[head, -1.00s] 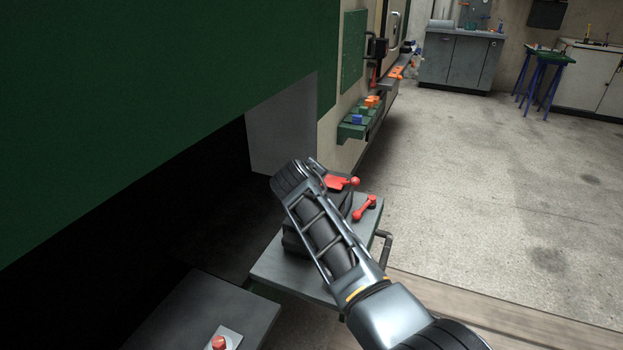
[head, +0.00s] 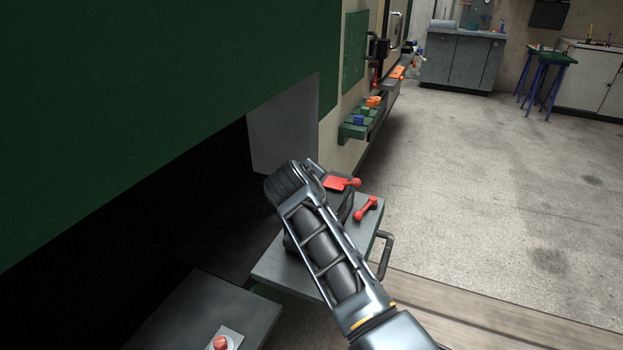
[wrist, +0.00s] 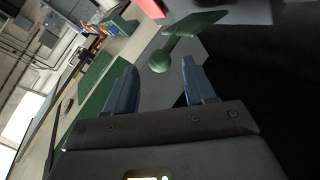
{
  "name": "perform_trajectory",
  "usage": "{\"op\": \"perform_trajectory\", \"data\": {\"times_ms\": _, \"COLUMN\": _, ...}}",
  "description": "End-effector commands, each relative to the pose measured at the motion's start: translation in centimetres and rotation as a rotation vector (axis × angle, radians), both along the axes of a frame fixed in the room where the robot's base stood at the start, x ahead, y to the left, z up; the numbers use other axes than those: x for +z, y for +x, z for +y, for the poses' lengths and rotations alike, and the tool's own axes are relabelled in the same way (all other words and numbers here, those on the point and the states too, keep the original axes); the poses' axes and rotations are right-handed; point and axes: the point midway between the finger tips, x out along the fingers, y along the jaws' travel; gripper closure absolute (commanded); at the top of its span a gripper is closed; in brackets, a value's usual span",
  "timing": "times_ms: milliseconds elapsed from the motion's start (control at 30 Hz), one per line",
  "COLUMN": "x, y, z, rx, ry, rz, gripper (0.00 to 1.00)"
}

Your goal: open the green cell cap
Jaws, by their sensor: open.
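The green cell cap (wrist: 196,22) shows at the top of the wrist view, with a round green knob (wrist: 160,60) on its near end. My gripper (wrist: 157,75) is open, with its two blue fingers apart. In the wrist view the knob appears between and just beyond the fingertips; I cannot tell whether either finger touches it. In the head view my arm hides the gripper and the green cap.
A red cap (head: 342,183) with a knob sits on a dark box beside my arm. A red lever (head: 366,208) lies on the grey tray (head: 277,265). A green panel (head: 150,90) overhangs a dark recess at left. Open floor lies right.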

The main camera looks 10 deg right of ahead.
Motion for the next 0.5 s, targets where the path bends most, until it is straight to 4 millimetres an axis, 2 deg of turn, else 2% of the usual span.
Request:
{"op": "perform_trajectory", "data": {"times_ms": 200, "x": 1.3, "y": -2.0, "z": 0.9, "rx": 0.001, "ry": 0.0, "rz": -0.001, "gripper": 0.46}}
{"op": "perform_trajectory", "data": {"times_ms": 500, "x": 1.6, "y": -2.5, "z": 1.1, "rx": 0.001, "ry": -0.001, "rz": 0.0, "gripper": 0.46}}
